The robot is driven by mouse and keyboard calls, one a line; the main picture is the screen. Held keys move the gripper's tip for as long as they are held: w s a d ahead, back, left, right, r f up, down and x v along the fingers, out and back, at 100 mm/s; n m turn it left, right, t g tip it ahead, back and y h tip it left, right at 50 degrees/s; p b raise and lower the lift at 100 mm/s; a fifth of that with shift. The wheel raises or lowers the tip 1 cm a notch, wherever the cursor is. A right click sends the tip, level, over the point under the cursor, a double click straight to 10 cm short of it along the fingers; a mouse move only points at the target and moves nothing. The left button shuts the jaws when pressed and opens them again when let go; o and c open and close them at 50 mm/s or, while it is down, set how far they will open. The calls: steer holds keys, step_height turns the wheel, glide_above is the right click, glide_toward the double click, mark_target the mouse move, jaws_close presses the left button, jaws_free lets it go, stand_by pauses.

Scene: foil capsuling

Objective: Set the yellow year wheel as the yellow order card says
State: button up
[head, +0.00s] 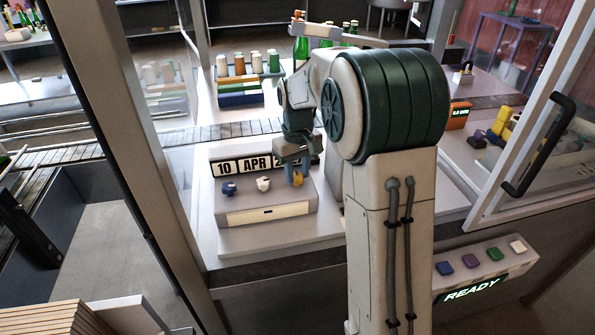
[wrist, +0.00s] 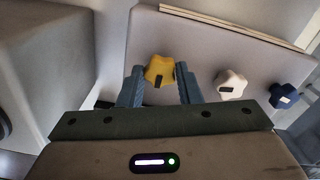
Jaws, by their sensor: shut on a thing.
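The yellow year wheel (wrist: 159,70) is a lobed knob with a dark mark, on the grey date box (head: 245,200). In the head view only a small part of the yellow wheel (head: 298,179) shows below my gripper (head: 293,172). In the wrist view my gripper (wrist: 160,86) has its two blue fingers on either side of the yellow wheel, shut on it. The date display (head: 240,166) reads 10, APR and the start of a year; my gripper hides the rest. I cannot make out a yellow order card.
A white wheel (head: 263,184) and a blue wheel (head: 229,188) sit left of the yellow one. A rack of capsules (head: 247,66) stands behind. A button panel (head: 482,262) reads READY. A glass door with a black handle (head: 538,145) is at right.

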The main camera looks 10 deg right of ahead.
mark_target(297, 176)
stand_by(0.5)
steer(key=o, duration=1)
step_height(297, 176, up, 14)
steer(key=shift+f+b, duration=0.1)
steer(key=shift+b, duration=0.4)
steer(key=s+f+m+t, duration=0.1)
steer(key=s+f, duration=0.2)
steer(key=s, duration=0.5)
steer(key=s+f+m+t, duration=0.1)
steer(key=s+f, duration=0.2)
steer(key=s, duration=0.6)
steer(key=s+f+m+t, duration=0.1)
steer(key=s+f, duration=0.2)
steer(key=s, duration=0.5)
steer(key=shift+s+a+f, duration=0.1)
steer(key=shift+s+f, duration=0.25)
steer(key=shift+s, duration=0.05)
